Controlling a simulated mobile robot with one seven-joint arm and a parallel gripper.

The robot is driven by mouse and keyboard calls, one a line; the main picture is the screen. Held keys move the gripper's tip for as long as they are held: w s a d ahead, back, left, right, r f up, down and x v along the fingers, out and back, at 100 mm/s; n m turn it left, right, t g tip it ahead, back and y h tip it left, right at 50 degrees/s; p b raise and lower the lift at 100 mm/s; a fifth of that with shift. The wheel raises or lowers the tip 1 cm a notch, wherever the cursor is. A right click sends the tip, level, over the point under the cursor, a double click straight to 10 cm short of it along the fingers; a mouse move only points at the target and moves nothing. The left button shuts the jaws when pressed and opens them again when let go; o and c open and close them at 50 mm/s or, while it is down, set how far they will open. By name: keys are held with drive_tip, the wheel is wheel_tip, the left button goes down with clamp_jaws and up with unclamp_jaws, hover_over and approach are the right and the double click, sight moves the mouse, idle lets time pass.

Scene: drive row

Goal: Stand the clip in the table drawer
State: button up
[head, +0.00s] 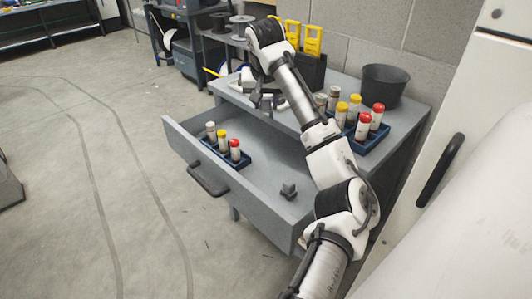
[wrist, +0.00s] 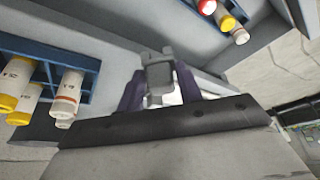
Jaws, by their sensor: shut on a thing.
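The table drawer (head: 175,137) is pulled open, with a dark handle (head: 207,181) on its front. My gripper (head: 264,103) is over the back of the drawer, near the table top's front edge. In the wrist view my gripper (wrist: 158,88) has purple fingers shut on a grey clip (wrist: 158,70). Whether the held clip touches anything below is unclear. Another small dark grey clip-like piece (head: 288,190) stands on the drawer floor toward the right. A blue rack (head: 226,153) with white, yellow and red-capped bottles sits in the drawer's left part; its bottles show in the wrist view (wrist: 228,20).
The table top (head: 410,112) holds a blue rack (head: 371,146) of capped bottles, a dark bucket (head: 383,84) and a dark holder with yellow tools (head: 313,40). A white cabinet (head: 470,110) stands at right. The drawer's middle floor is bare.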

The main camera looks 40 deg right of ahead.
wheel_tip(320, 180, down, 19)
drive_tip(key=shift+r+p, duration=0.2)
drive_tip(key=shift+p, duration=0.2)
drive_tip(key=shift+a, duration=0.1)
drive_tip(key=o, duration=1)
drive_tip(key=shift+f, duration=0.1)
drive_tip(key=b+v, duration=0.1)
drive_tip(key=v, duration=1.1)
